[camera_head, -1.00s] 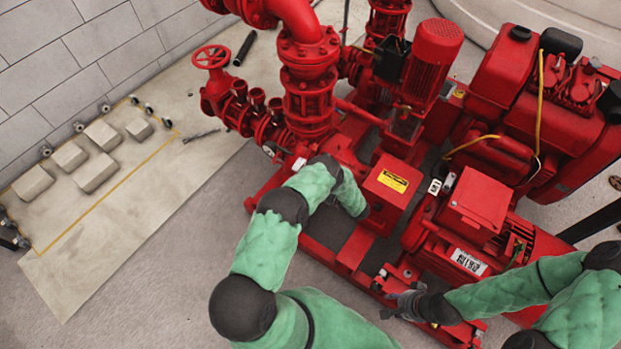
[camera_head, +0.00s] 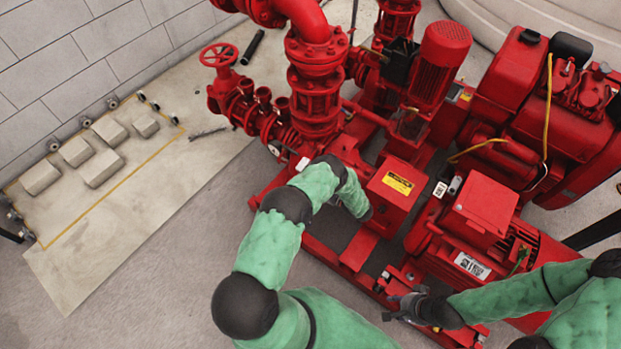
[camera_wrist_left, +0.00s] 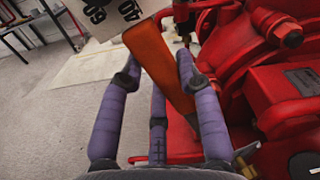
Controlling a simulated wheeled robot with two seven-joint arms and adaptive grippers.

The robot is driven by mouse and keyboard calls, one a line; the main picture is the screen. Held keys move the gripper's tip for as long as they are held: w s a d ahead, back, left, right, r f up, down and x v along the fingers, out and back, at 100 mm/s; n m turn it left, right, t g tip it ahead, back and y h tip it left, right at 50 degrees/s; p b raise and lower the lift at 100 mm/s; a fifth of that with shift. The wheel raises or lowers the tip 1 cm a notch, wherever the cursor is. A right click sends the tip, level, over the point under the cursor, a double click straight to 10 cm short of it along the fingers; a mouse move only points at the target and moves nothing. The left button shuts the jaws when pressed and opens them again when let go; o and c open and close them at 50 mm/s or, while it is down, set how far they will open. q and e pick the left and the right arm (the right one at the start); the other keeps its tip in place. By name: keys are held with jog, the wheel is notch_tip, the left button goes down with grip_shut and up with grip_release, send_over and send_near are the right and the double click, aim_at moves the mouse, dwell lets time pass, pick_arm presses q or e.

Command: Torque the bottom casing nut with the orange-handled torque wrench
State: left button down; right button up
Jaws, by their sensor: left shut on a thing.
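In the left wrist view, the orange handle of the torque wrench (camera_wrist_left: 158,62) lies between the purple fingers of my left gripper (camera_wrist_left: 160,90), which is shut on it. A white plate with black numbers (camera_wrist_left: 112,14) is beside the handle's upper end. The red pump casing (camera_wrist_left: 285,85) is close on the right, with dark bolts or nuts (camera_wrist_left: 289,32) on it. I cannot tell which is the bottom casing nut, nor whether the wrench touches one. In the head view, my left gripper is hidden at the pump. My right gripper (camera_head: 402,307) is over the front base; its opening is unclear.
The red motor (camera_head: 470,255) and engine (camera_head: 530,110) stand to the right. Red pipes and a handwheel valve (camera_head: 219,57) rise at the back. Several pale blocks (camera_head: 103,168) lie on a sheet at left. The floor at lower left is clear.

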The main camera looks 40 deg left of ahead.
pick_arm(q)
jog(key=shift+w+a+r, duration=0.1)
jog(key=shift+a, duration=1.3)
jog(key=shift+w, duration=0.1)
dwell(0.4)
jog(key=w+m, duration=0.1)
jog(key=w, duration=0.1)
jog(key=w+m, duration=0.1)
jog(key=w, duration=0.1)
jog(key=w+r+m, duration=0.1)
jog(key=w, duration=0.1)
jog(key=shift+d, duration=0.15)
dwell(0.5)
jog(key=shift+s+f, duration=0.1)
jog(key=shift+s, duration=0.55)
dwell(0.4)
jog(key=shift+d, duration=0.1)
jog(key=shift+d, duration=2.4)
